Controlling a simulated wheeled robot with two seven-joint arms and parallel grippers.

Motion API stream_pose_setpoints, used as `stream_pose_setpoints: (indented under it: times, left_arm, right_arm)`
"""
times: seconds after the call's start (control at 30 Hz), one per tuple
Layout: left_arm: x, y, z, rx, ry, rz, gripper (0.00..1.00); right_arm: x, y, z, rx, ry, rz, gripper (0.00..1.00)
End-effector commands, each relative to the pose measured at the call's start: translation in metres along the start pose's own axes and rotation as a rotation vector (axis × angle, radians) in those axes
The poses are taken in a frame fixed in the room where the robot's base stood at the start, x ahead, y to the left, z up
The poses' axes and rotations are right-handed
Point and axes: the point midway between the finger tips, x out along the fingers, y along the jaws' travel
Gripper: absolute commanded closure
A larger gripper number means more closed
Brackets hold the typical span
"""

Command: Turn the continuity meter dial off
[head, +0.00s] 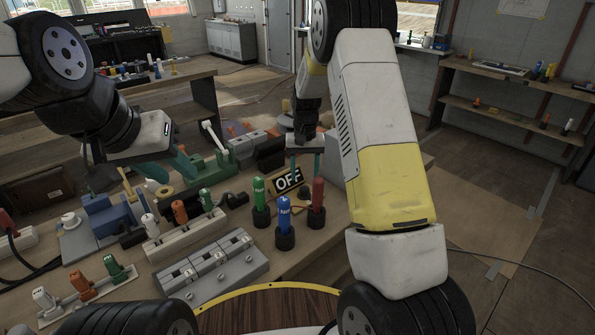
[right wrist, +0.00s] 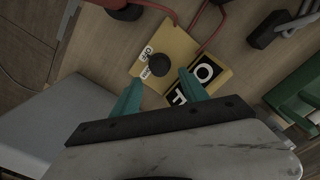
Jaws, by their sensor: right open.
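The continuity meter (head: 274,188) is a small yellow box on the workbench, with a black plate reading "OFF" in the head view. It also shows in the right wrist view (right wrist: 178,45). Its round black dial (right wrist: 170,67) lies beside small white labels. My right gripper (right wrist: 162,78) is open, its teal fingers pointing at the meter, one fingertip to each side near the dial. I cannot tell whether they touch it. In the head view my right gripper (head: 305,164) is just behind the meter. My left gripper (head: 170,172) is open and empty above the bench's left part.
Green, blue and red test probes (head: 284,215) stand close in front of the meter. A grey switch block (head: 215,273) and a white terminal strip (head: 185,235) lie to its left. Red leads run to the meter. A green device (right wrist: 297,95) sits right of it in the wrist view.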

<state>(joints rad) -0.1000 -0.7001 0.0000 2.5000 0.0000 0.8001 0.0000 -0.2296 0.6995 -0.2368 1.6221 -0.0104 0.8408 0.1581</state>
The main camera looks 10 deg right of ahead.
Motion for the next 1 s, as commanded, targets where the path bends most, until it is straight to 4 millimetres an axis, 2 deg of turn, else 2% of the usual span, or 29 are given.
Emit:
stream_pose_setpoints:
  times: [0.1,0.2,0.57,0.67,0.77,0.83,1.0]
  left_arm:
    - [0.0,0.0,0.0,0.0,0.0,0.0,0.64]
    - [0.0,0.0,0.0,0.0,0.0,0.0,0.64]
    - [0.0,0.0,0.0,0.0,0.0,0.0,0.64]
    - [0.0,0.0,0.0,0.0,0.0,0.0,0.64]
    - [0.0,0.0,0.0,0.0,0.0,0.0,0.64]
    - [0.0,0.0,0.0,0.0,0.0,0.0,0.64]
    - [0.0,0.0,0.0,0.0,0.0,0.0,0.64]
  right_arm:
    - [-0.017,0.0,-0.001,0.0,0.003,-0.001,0.48]
    - [-0.024,0.0,-0.001,0.0,0.001,0.0,0.48]
    - [-0.028,0.0,0.0,0.0,0.001,0.0,0.48]
    - [-0.038,0.002,0.003,0.001,0.011,-0.01,0.48]
    - [-0.062,0.005,0.013,-0.001,0.035,-0.035,0.48]
    - [-0.086,0.008,0.025,-0.002,0.062,-0.059,0.48]
    - [-0.143,0.016,0.066,-0.018,0.135,-0.12,0.48]
